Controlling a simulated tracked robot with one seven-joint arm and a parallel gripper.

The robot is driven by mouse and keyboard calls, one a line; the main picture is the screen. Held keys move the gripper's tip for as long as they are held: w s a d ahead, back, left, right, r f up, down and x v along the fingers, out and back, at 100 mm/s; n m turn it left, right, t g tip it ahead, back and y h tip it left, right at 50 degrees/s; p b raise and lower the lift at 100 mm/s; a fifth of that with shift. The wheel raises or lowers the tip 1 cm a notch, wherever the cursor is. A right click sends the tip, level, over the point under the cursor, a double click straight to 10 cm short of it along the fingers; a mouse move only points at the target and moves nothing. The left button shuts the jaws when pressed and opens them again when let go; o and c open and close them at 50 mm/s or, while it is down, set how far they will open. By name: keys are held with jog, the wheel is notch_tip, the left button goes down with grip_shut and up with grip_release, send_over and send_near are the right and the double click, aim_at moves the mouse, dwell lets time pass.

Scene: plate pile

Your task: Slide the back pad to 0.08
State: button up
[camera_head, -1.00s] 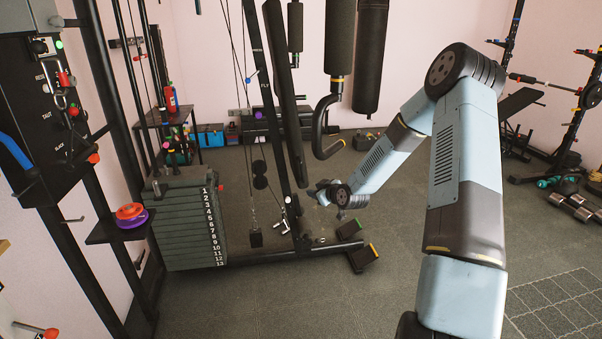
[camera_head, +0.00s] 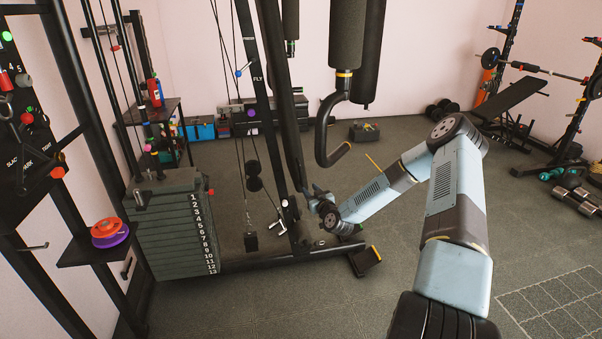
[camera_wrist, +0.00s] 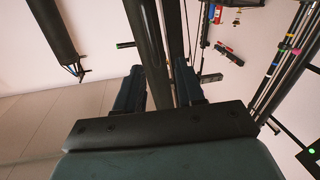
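The back pad looks to be the long, dark, nearly upright pad (camera_head: 291,95) on the multi-gym, leaning slightly in the head view. My gripper (camera_head: 310,197) is low at its bottom end, just to its right. In the wrist view my gripper's two fingers (camera_wrist: 159,88) stand apart. A long dark upright part, likely the pad (camera_wrist: 146,40), rises beyond and between them. I cannot tell whether the fingers touch it. Any scale or 0.08 mark is not readable.
The weight stack (camera_head: 180,228) stands left of the pad. A hanging roller (camera_head: 347,35) and curved handle (camera_head: 325,130) are above my forearm. The frame's floor rail (camera_head: 270,260) runs below. A bench (camera_head: 508,98) is at the right. Open floor lies in front.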

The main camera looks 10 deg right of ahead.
aim_at(301, 175)
jog(key=x, duration=0.4)
jog(key=d+x, duration=0.1)
jog(key=x, duration=0.8)
jog(key=shift+w+d, duration=0.15)
jog(key=shift+d, duration=0.05)
grip_shut()
